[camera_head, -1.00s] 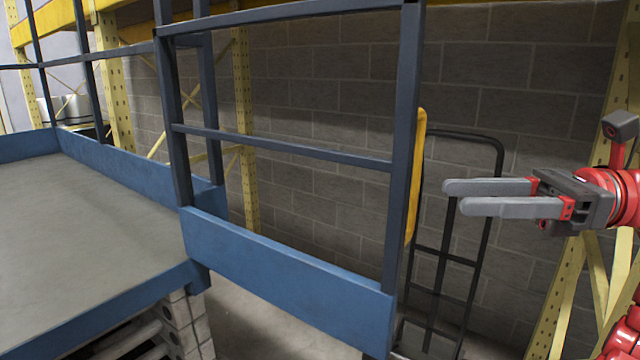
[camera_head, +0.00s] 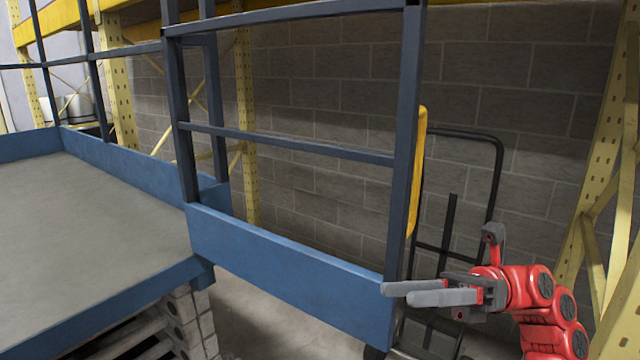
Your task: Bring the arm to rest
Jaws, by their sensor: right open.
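My right arm, red with dark joints, comes in from the lower right. Its gripper (camera_head: 412,293) has two grey fingers pointing left, held open with a narrow gap and nothing between them. The fingertips overlap the lower right corner of the blue gate panel in the picture; I cannot tell whether they touch it. My left arm and gripper are not in view.
A blue-edged platform (camera_head: 85,215) with railings fills the left. Its gate (camera_head: 285,265) stands open in the middle. A black hand truck (camera_head: 495,180) leans near the block wall (camera_head: 330,90). Yellow rack posts (camera_head: 600,190) stand at the right.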

